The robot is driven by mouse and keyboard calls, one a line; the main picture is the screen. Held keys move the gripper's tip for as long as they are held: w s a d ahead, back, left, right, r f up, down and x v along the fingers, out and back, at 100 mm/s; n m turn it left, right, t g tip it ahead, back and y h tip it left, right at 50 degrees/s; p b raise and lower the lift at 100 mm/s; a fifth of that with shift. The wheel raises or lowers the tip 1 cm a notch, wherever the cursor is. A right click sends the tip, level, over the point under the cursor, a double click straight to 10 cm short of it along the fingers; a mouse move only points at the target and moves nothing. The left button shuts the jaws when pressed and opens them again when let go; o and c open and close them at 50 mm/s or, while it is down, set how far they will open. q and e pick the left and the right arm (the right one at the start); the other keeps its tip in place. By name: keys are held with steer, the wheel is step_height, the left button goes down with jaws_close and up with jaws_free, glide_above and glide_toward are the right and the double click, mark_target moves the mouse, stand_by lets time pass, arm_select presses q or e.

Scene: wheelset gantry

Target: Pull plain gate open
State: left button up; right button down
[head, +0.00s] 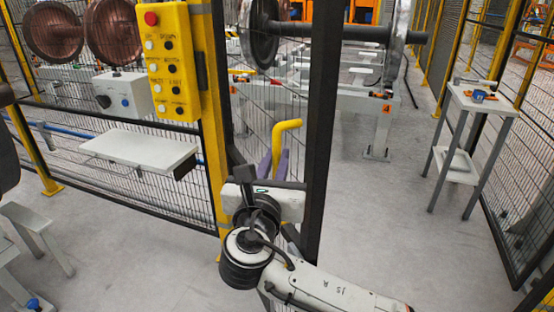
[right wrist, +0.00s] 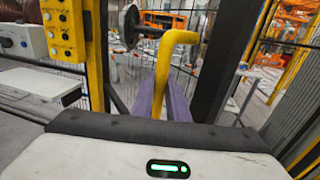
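The plain gate is a wire-mesh panel (head: 250,110) with a dark upright frame bar (head: 321,120), standing right of a yellow post. Its yellow bent handle (head: 287,126) shows near that bar, and also in the right wrist view (right wrist: 176,40). My right gripper (head: 274,160) has purple fingers, one on each side of the handle's lower part. In the right wrist view the fingers (right wrist: 161,103) look closed against the bar. The handle's lower end is hidden by the gripper. My left gripper is not in view.
A yellow button box (head: 171,60) and a white shelf (head: 140,148) are on the fence at left. A small grey table (head: 485,102) with tools stands at right. A wheelset (head: 325,32) sits on a rack behind. Floor right of the dark bar is clear.

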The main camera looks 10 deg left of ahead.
steer(key=c, duration=1.9)
jaws_free()
steer(key=shift+a+r, duration=0.15)
steer(key=shift+a, duration=0.05)
steer(key=shift+c, duration=0.2)
steer(key=shift+o, duration=1.1)
steer(key=shift+w, duration=0.1)
steer(key=s+b, duration=0.1)
steer(key=s, duration=0.9)
steer(key=shift+s+d, duration=0.2)
steer(key=shift+d, duration=0.15)
